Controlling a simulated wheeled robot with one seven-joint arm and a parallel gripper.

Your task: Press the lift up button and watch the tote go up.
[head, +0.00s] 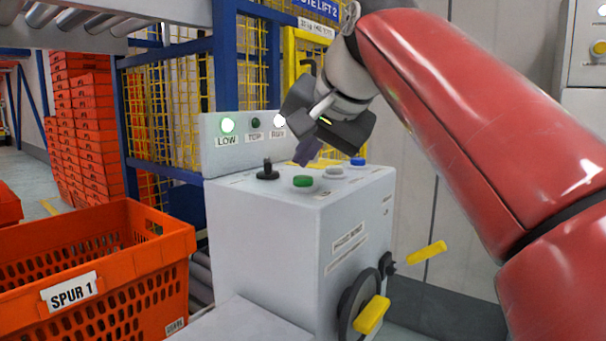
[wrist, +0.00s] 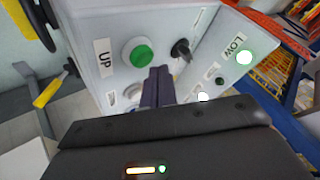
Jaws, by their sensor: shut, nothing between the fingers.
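The lift up button is a green round push button (head: 303,181) on top of the grey control box (head: 262,235). In the wrist view the green button (wrist: 137,54) sits beside a label reading UP. My gripper (head: 307,152) is above the box top, just behind the button in the head view. Its fingers (wrist: 158,82) are shut together and empty, a little to the lower right of the button in the wrist view. I cannot tell the exact height gap. No tote on the lift can be made out behind the box.
A black selector (head: 268,170), a white button (head: 334,172) and a blue button (head: 357,161) share the box top. The LOW lamp (head: 227,125) is lit and the TOP lamp (head: 255,123) is dark. An orange SPUR 1 tote (head: 120,265) stands left. Yellow-handled cranks (head: 371,315) jut from the box front.

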